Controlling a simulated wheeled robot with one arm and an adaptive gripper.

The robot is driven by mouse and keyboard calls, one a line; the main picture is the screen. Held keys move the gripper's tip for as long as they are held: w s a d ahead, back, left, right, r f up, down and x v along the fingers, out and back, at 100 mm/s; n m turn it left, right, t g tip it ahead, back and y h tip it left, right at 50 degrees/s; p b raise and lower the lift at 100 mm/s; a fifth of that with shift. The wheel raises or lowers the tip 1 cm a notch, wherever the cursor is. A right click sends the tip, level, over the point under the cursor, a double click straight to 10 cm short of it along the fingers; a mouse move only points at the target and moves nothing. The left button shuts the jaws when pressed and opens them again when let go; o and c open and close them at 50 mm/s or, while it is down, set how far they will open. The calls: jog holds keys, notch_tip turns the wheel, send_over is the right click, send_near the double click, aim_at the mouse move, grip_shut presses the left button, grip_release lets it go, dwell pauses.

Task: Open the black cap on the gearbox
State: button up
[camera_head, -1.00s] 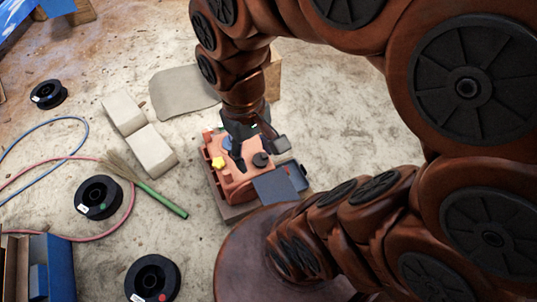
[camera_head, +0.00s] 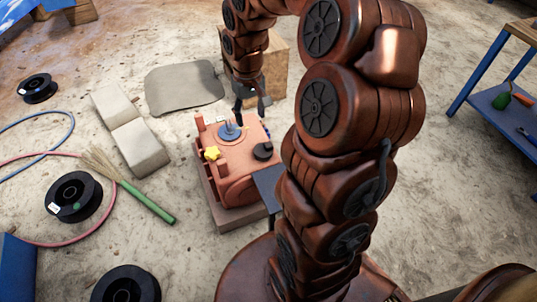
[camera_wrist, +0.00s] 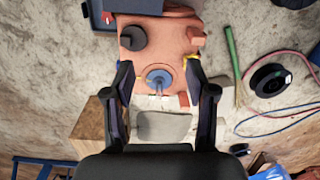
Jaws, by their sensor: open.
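The orange-red gearbox (camera_head: 235,170) sits on a low base on the floor, left of my arm. Its black cap (camera_head: 263,151) is a round knob on the top, near the right edge; it also shows in the wrist view (camera_wrist: 132,38), seated on the housing. A blue disc with a small upright stem (camera_head: 229,131) and a yellow star-shaped knob (camera_head: 212,153) are on the same top face. My gripper (camera_head: 247,108) is at the gearbox's far edge, apart from the cap. In the wrist view its open, empty fingers (camera_wrist: 158,75) flank the blue disc in the picture.
A dark blue box (camera_head: 268,186) stands against the gearbox's right side, partly behind my arm. Pale blocks (camera_head: 140,147), a green-handled brush (camera_head: 148,203) and black spools (camera_head: 74,197) lie to the left. A wooden box (camera_head: 274,70) stands behind my gripper. A blue table (camera_head: 500,95) is far right.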

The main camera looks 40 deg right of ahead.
jog(key=m+b, duration=0.2)
jog(key=b, duration=0.7)
send_over(269, 144)
notch_tip(269, 144, down, 17)
jog(key=shift+n, duration=0.3)
notch_tip(269, 144, down, 7)
jog(key=shift+a+f+b, duration=0.1)
jog(key=shift+f+b, duration=0.1)
jog(key=shift+b, duration=1)
grip_shut()
